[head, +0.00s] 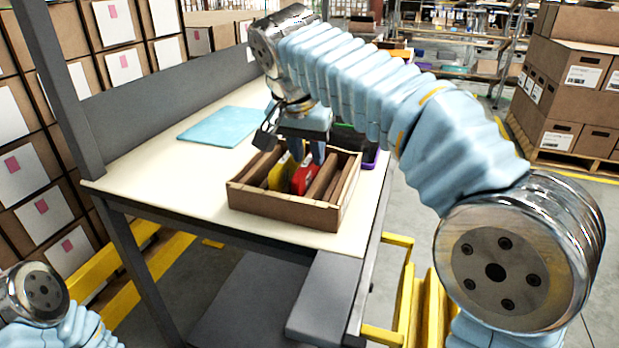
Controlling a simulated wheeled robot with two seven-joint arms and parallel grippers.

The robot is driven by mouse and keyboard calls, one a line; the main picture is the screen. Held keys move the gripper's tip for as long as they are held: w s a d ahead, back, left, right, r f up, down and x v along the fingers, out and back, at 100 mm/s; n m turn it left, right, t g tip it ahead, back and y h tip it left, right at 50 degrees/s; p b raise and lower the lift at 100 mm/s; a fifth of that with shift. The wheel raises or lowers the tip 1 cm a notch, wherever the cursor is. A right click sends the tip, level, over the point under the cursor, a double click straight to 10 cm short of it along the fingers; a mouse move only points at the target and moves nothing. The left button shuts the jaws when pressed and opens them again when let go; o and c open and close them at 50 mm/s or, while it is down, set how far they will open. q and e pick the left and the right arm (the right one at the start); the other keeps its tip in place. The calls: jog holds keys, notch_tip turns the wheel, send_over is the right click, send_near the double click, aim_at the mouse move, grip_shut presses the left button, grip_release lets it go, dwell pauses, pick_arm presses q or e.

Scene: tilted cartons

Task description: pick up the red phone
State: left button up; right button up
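The red phone (305,179) stands in a slot of a brown carton (286,211) on the table, beside a yellow item (282,173). My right gripper (308,159) points down over the carton, its two blue fingers apart just above the red phone's upper edge. I see nothing held between the fingers. The lower part of the phone is hidden by the carton's front wall. Part of my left arm shows at the lower left; its gripper is out of view.
The carton has brown dividers (324,180). A light blue sheet (222,126) lies on the cream table (165,178), with bare tabletop left of the carton. A purple bin (371,159) is partly hidden behind the carton. Stacked boxes (573,85) stand at the far right.

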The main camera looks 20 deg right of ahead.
jog(key=shift+x, duration=0.9)
grip_shut()
jog(key=shift+r, duration=0.1)
jog(key=shift+r, duration=0.5)
notch_tip(320, 180, up, 2)
jog(key=shift+r+p, duration=0.25)
jog(key=shift+p, duration=0.3)
jog(key=s+d+r+p, duration=0.2)
jog(key=s+d+r, duration=0.1)
jog(key=d+r, duration=0.6)
jog(key=d, duration=0.4)
jog(key=shift+d+r, duration=0.3)
jog(key=shift+d, duration=0.05)
